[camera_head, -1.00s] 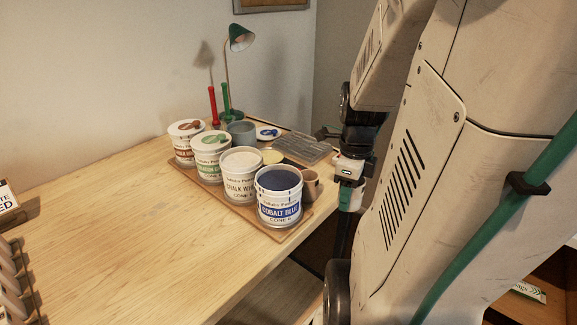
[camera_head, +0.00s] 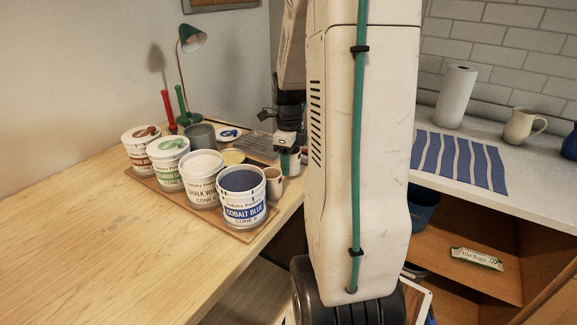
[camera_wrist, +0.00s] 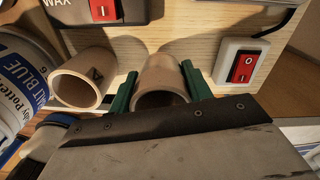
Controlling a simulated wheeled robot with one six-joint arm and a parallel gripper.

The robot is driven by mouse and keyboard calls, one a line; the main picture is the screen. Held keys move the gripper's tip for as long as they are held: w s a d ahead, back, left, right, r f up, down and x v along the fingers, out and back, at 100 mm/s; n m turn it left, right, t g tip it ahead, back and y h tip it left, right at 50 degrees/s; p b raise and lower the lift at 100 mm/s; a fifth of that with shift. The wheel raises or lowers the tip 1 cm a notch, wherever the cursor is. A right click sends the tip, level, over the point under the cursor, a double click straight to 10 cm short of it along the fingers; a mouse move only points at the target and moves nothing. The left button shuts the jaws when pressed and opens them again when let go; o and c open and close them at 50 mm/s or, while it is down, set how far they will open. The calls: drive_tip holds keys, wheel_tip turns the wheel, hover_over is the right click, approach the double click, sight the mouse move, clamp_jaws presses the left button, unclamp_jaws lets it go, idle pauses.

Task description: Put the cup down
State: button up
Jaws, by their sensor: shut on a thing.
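In the wrist view, my gripper (camera_wrist: 160,92) has its two green fingers shut on a tan cup (camera_wrist: 160,80). The cup's open mouth faces the camera. A second, similar cup (camera_wrist: 85,80) is just left of the left finger, close by. In the head view, my gripper (camera_head: 289,160) is at the right edge of the wooden table (camera_head: 80,200), behind and right of the second cup (camera_head: 273,184).
Several glaze buckets, including the cobalt blue one (camera_head: 241,197), stand on a wooden board (camera_head: 208,214) left of the cups. A red switch (camera_wrist: 247,66) is near the right finger. Bare table lies to the left. A striped cloth (camera_head: 460,160) lies on the right counter.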

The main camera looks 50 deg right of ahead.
drive_tip(key=shift+f, duration=0.95)
drive_tip(key=shift+f, duration=0.2)
drive_tip(key=o, duration=1)
drive_tip(key=shift+r, duration=0.1)
